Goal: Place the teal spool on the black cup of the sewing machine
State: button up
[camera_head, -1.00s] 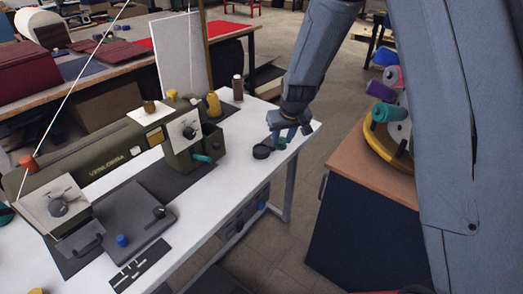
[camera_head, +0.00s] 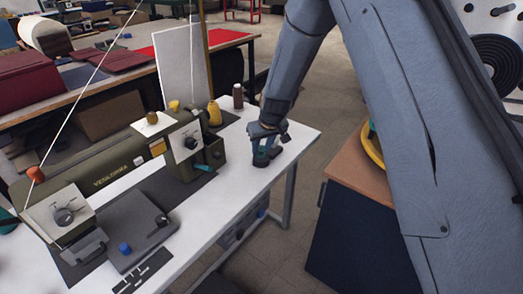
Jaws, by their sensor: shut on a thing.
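The olive-green sewing machine (camera_head: 115,178) stands along the white table. My gripper (camera_head: 264,155) is low at the table's right end, to the right of the machine. It is shut on the teal spool (camera_head: 262,158), of which only a small part shows between the fingers. The black cup is largely hidden by the gripper; a dark patch shows beside the fingers, and I cannot tell whether it is cup or finger. I cannot tell whether the spool touches the cup. A teal knob-like part (camera_head: 202,167) sticks out of the machine's right end.
A yellow spool (camera_head: 214,114) and a brown spool (camera_head: 238,96) stand at the table's back edge, near a white upright board (camera_head: 181,62). A dark cabinet with a wooden top (camera_head: 358,178) stands right of the table, across a floor gap. White table is bare in front of the machine's right end.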

aim_at(263, 152)
jog(key=shift+f, duration=1)
jog(key=shift+f, duration=0.15)
jog(key=shift+f+b, duration=0.15)
jog(key=shift+b, duration=0.2)
jog(key=shift+s+d+f+b, duration=0.1)
jog(key=shift+s+f+b, duration=0.1)
jog(key=shift+f+b, duration=0.15)
jog(key=o, duration=1)
jog(key=shift+r+p, duration=0.75)
jog(key=shift+r, duration=0.05)
jog(key=b+v, duration=0.3)
jog(key=v, duration=0.9)
jog(key=s+d+m+g, duration=0.1)
jog(key=s+d, duration=0.5)
jog(key=s, duration=0.3)
jog(key=s+d+m+g+h, duration=0.1)
jog(key=s+d+m, duration=0.1)
jog(key=s+d, duration=0.3)
jog(key=s+d+m+g, duration=0.1)
jog(key=s+d, duration=0.5)
jog(key=s, duration=0.7)
jog(key=shift+s+d+r+m+h, duration=0.25)
jog(key=shift+d+r+m+h, duration=0.05)
jog(key=shift+r+m+h, duration=0.1)
